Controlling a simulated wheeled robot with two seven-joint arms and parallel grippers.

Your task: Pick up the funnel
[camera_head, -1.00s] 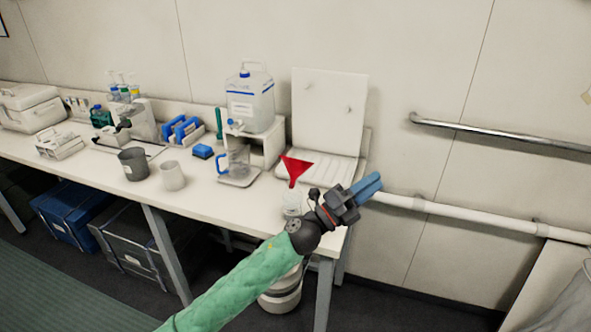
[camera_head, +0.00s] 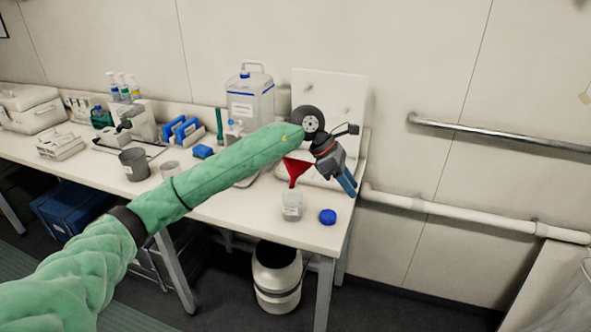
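The gripper does not appear to touch the funnel. My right gripper is not in view.
A blue cap (camera_head: 328,216) lies on the bench (camera_head: 240,208) right of the jar. A white drying board (camera_head: 335,90) stands behind. A water canister (camera_head: 250,97), a dark grey beaker (camera_head: 134,163) and a light cup (camera_head: 170,169) stand further left. A wall rail (camera_head: 480,131) runs at right.

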